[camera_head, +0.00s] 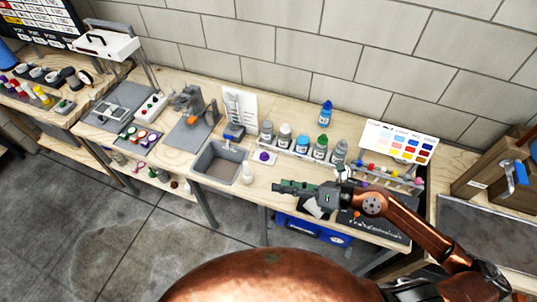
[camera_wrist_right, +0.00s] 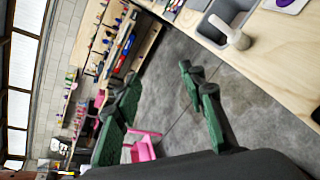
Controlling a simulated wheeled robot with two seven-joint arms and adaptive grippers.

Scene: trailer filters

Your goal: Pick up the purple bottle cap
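The purple bottle cap (camera_head: 264,156) sits on a small white pad on the wooden workbench (camera_head: 240,196), right of the grey sink. A purple edge, probably the same cap, shows at the top right of the right wrist view (camera_wrist_right: 287,3). My right gripper (camera_head: 279,188) reaches in from the right, over the bench's front edge, in front of and slightly right of the cap. The right wrist view shows its green fingers (camera_wrist_right: 160,75) spread apart with nothing between them. My left gripper is in neither view.
A grey sink (camera_head: 201,162) is left of the cap, with a white bottle (camera_head: 247,173) at its right edge. A row of bottles (camera_head: 302,144) stands behind and right. A blue bottle (camera_head: 325,114) stands farther back. The bench front between bottle and gripper is clear.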

